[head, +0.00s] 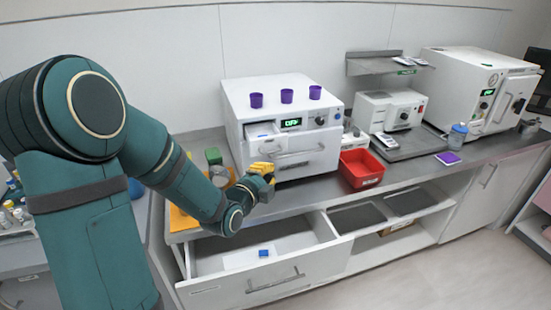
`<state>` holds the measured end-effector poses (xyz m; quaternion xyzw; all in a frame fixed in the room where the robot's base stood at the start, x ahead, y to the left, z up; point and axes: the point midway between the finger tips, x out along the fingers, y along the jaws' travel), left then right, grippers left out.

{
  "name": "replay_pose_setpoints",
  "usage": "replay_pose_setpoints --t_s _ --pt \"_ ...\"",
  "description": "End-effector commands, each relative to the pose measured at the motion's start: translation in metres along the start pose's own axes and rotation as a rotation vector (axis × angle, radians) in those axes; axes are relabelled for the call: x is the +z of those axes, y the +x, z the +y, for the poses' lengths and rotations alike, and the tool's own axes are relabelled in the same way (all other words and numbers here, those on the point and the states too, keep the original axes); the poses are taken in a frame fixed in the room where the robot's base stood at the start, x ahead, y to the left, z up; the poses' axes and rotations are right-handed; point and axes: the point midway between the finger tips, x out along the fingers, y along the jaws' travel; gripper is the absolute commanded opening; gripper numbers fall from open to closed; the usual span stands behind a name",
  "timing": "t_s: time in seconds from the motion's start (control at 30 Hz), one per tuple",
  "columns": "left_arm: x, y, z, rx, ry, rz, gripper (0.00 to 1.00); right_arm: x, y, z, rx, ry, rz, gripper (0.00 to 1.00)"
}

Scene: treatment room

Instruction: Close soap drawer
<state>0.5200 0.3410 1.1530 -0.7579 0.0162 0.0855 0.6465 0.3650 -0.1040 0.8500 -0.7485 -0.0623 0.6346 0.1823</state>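The white machine (300,98) with a lit green display stands on the counter. The small soap drawer (262,131) at the upper left of its front appears pulled part-way out. My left gripper (264,171), with yellow fingers, is just in front of the machine's lower left front, below the soap drawer and near the wide handle. It is small and seen at an angle, so its opening and any contact are unclear. My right gripper is out of view.
Purple cups (287,96) stand on top of the machine. A red bin (361,168) sits to its right on the counter. Below, a wide cabinet drawer (275,289) is open, holding a small blue item (263,253). A grey tray (409,144) lies farther right.

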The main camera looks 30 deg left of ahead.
Motion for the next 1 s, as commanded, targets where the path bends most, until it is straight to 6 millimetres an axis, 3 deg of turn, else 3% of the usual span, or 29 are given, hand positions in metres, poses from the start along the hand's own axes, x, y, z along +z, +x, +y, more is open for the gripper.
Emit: replay_pose_setpoints --t_s 0.33,0.4,0.63,1.0 --pt "-0.001 0.07 0.0 0.002 -0.002 0.001 0.0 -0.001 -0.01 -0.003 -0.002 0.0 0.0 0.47" --pt "0.007 0.078 0.0 0.001 -0.002 -0.002 0.0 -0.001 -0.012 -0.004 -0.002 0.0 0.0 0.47" --pt "0.025 0.095 0.0 0.001 -0.002 -0.001 0.0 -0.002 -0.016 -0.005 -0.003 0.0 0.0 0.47" --pt "0.028 0.098 0.0 0.001 -0.002 0.001 0.0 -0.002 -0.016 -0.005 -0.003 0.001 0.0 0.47"
